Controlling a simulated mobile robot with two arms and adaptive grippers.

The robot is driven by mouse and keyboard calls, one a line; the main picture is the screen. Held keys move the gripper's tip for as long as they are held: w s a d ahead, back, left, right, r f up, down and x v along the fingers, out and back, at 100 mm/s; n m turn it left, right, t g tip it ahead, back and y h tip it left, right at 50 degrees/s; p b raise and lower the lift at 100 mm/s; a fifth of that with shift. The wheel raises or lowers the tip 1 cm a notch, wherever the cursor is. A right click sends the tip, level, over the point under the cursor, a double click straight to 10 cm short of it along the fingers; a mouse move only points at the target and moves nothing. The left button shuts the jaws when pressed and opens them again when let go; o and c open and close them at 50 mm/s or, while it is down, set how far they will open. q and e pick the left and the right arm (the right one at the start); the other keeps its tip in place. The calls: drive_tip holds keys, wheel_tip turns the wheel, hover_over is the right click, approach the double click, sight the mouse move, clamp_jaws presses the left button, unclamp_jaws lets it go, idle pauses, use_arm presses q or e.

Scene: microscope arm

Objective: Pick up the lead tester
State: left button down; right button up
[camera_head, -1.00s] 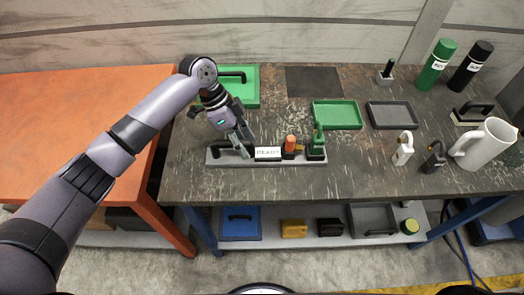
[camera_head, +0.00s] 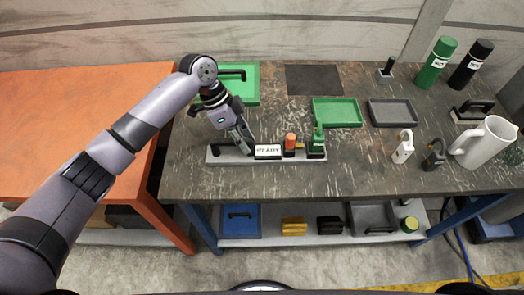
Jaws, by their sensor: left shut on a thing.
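The long grey base (camera_head: 222,160) lies across the front-middle of the dark worktop. It carries a black handle-like part at its left, a white block lettered "READY" (camera_head: 268,151), an orange-topped part (camera_head: 290,142) and a green upright part (camera_head: 317,139). I take this unit to be the lead tester; no other label confirms it. My left gripper (camera_head: 243,146) points down at the unit's left half, just left of the white block. Its fingers are shut on the black part (camera_head: 228,149), though they partly hide the grip. The base appears to rest on the worktop. My right gripper is out of view.
Green tray (camera_head: 337,112) and dark grey tray (camera_head: 394,113) lie behind the unit to the right. An orange table (camera_head: 80,95) adjoins at left.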

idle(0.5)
use_arm(q)
drive_tip(key=shift+r, duration=0.1)
wheel_tip(320, 180, up, 20)
drive_tip(key=b, duration=0.2)
drive_tip(key=shift+b, duration=0.3)
idle(0.5)
drive_tip(key=shift+w+f+b, duration=0.2)
drive_tip(key=shift+f+b, duration=0.4)
drive_tip(key=shift+f, duration=2.1)
drive_tip(key=shift+w+f+b, duration=0.2)
drive_tip(key=shift+f+b, duration=0.35)
drive_tip(key=shift+f, duration=2.1)
drive_tip(key=shift+w+d+f+b, duration=0.15)
drive_tip(key=shift+f+b, duration=0.35)
drive_tip(key=shift+f, duration=1.55)
drive_tip(key=shift+w+a+f+b, duration=0.1)
drive_tip(key=shift+f+b, duration=0.4)
drive_tip(key=shift+f, duration=1.7)
drive_tip(key=shift+s+f, duration=0.1)
